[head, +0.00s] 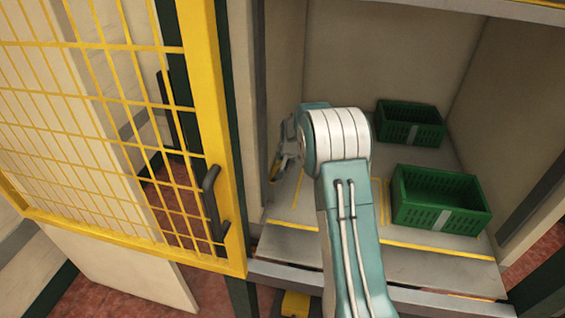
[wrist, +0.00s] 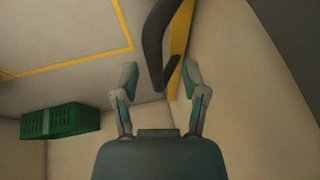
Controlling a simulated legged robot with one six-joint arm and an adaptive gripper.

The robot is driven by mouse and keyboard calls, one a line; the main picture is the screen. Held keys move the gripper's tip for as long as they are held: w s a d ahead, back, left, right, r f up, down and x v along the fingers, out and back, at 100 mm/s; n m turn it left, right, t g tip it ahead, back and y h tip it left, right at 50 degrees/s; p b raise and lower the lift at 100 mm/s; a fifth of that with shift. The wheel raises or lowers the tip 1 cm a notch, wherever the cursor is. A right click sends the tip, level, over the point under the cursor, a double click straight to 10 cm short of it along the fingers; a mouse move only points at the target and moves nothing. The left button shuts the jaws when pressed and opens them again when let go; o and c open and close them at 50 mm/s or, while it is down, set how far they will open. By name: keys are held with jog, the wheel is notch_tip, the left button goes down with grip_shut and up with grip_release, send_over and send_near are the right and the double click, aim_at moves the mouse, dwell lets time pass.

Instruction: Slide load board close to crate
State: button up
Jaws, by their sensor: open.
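My gripper (wrist: 161,78) is open in the wrist view, its fingers on either side of the lower end of a dark curved handle (wrist: 154,45). A yellow piece (wrist: 182,35) runs beside the handle. I cannot tell whether the fingers touch it, or whether this handled piece is the load board. In the head view, my gripper (head: 283,155) is at the left side of the bay, partly hidden by my arm. One green crate (head: 440,203) stands at the front right of the bay and another (head: 410,124) at the back. A green crate (wrist: 60,121) shows at lower left in the wrist view.
A yellow mesh door (head: 215,130) with a dark handle (head: 211,200) stands left of the bay. Pale walls close the bay at the back and right. Yellow lines mark its grey floor (head: 300,232). My arm hides the floor's middle.

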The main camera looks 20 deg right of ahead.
jog(key=shift+w+d+f, duration=0.1)
jog(key=shift+f, duration=0.2)
jog(key=shift+d, duration=0.15)
grip_shut()
